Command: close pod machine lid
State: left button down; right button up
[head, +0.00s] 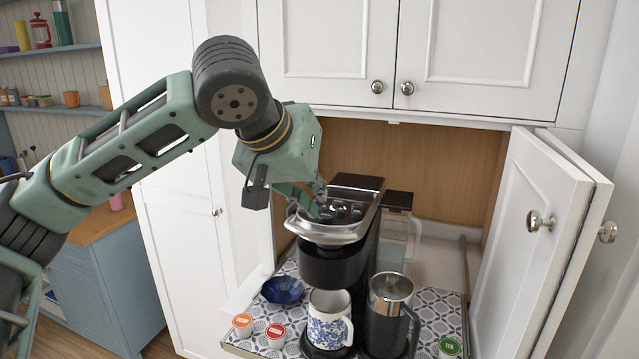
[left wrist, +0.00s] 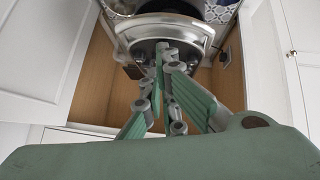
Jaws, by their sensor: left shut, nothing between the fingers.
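The pod machine (head: 345,250) is black with a silver top and stands on a patterned pull-out tray in the cabinet. Its lid, with a curved silver front handle (head: 325,232), lies low over the machine's head; I cannot tell whether it is fully shut. My left gripper (head: 317,202) is shut and empty, its fingertips pointing down at the lid's top, close to or touching it. In the left wrist view, the shut fingers (left wrist: 165,62) overlap the lid's silver rim (left wrist: 165,24). My right gripper is not in view.
A blue-patterned mug (head: 328,322) stands under the spout, with a French press (head: 388,315) to its right. A blue bowl (head: 283,290) and several pods sit on the tray (head: 425,300). The open cabinet door (head: 535,235) stands to the right.

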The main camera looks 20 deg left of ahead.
aim_at(316, 232)
pick_arm(q)
jog(key=shift+t, duration=0.5)
jog(key=f+b, duration=0.1)
jog(key=s+f+b, duration=0.1)
jog(key=f+b, duration=0.2)
jog(key=f, duration=0.1)
jog(key=shift+s+f+b, duration=0.25)
jog(key=shift+b, duration=0.1)
jog(key=shift+s+f+t+b, duration=0.2)
jog(key=shift+f+t+b, duration=0.1)
jog(key=shift+b, duration=0.45)
jog(key=shift+r, duration=0.1)
